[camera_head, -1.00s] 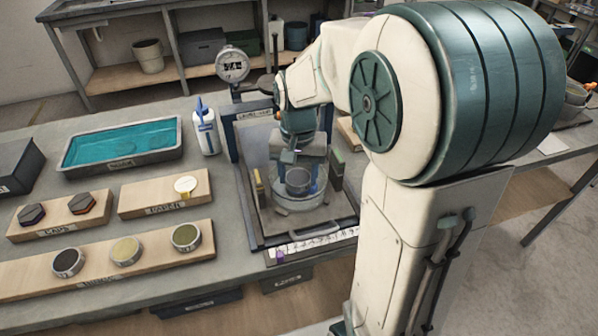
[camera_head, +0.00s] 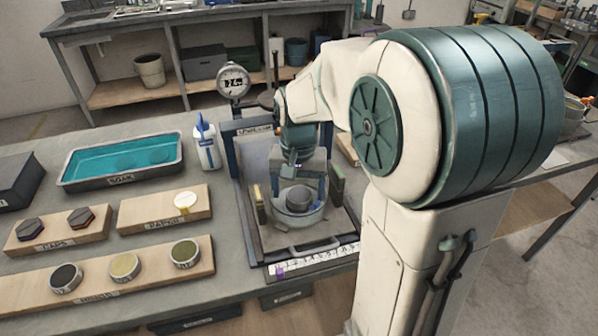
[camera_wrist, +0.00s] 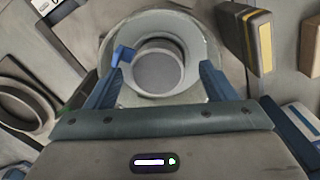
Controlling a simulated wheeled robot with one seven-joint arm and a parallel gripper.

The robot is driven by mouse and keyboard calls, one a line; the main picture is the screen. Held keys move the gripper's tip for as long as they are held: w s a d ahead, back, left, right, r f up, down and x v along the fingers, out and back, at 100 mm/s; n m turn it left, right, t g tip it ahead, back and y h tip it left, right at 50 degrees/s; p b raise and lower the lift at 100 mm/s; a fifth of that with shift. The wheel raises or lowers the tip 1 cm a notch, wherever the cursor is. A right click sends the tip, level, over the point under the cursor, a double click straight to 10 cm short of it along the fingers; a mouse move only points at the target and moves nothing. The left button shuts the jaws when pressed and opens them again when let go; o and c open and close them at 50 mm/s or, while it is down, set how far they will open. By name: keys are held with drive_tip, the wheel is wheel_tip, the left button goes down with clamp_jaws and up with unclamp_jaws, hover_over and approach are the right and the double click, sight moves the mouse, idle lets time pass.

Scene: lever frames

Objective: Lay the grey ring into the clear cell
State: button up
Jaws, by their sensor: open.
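The clear cell (camera_head: 299,219) is a round glassy dish standing inside the dark frame. It also shows in the wrist view (camera_wrist: 190,38). The grey ring (camera_wrist: 157,68), a short round piece, sits inside the cell walls, towards the cell's middle; it also shows in the head view (camera_head: 299,199). My gripper (camera_wrist: 165,64) is above the cell with its blue fingers spread on either side of the ring. Gaps show between fingers and ring. In the head view my gripper (camera_head: 298,182) hides the back of the cell. I cannot tell whether the ring rests fully flat.
The dark frame (camera_head: 247,235) surrounds the cell, with small upright blocks (camera_head: 338,187) beside it. A dial gauge (camera_head: 233,81) stands behind. To the left are a bottle (camera_head: 206,145), a teal-filled tray (camera_head: 66,183) and wooden boards (camera_head: 214,240) carrying discs and caps.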

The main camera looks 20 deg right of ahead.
wheel_tip(320, 180, up, 13)
drive_tip(key=p, duration=0.1)
drive_tip(key=s+f+n+t+p, duration=0.2)
drive_tip(key=s+f+n, duration=0.2)
drive_tip(key=s, duration=0.9)
drive_tip(key=shift+s+f+t, duration=0.3)
drive_tip(key=shift+f+t, duration=0.1)
drive_tip(key=shift+f, duration=0.55)
drive_tip(key=shift+d, duration=0.1)
